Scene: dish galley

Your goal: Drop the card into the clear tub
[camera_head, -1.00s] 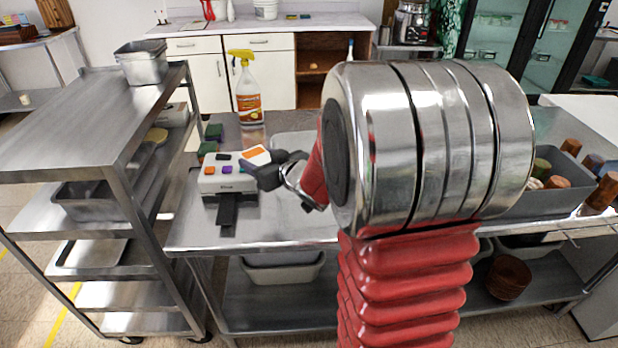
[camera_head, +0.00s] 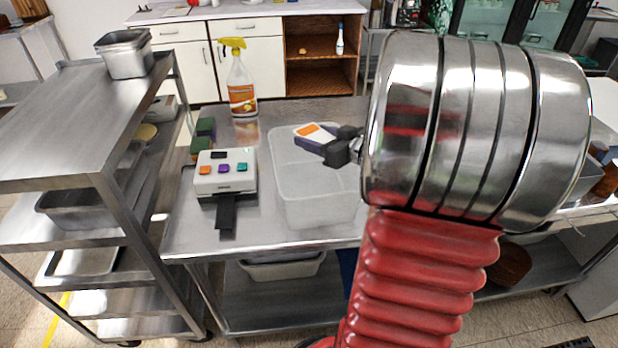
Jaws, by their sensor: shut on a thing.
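The card (camera_head: 312,131) is white and orange on top with a dark purple edge. My gripper (camera_head: 337,150) is shut on its right end and holds it over the far part of the clear tub. The clear tub (camera_head: 318,205) is a see-through, open box standing on the steel table. The card looks above the tub's rim; its exact height is hard to tell. My arm's large metal joint covers what lies right of the tub.
A white device (camera_head: 225,172) with coloured buttons and a black strip stands left of the tub on the steel table (camera_head: 275,238). Behind it are green sponges (camera_head: 204,135) and a spray bottle (camera_head: 241,85). A steel shelf cart (camera_head: 80,120) stands at the left.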

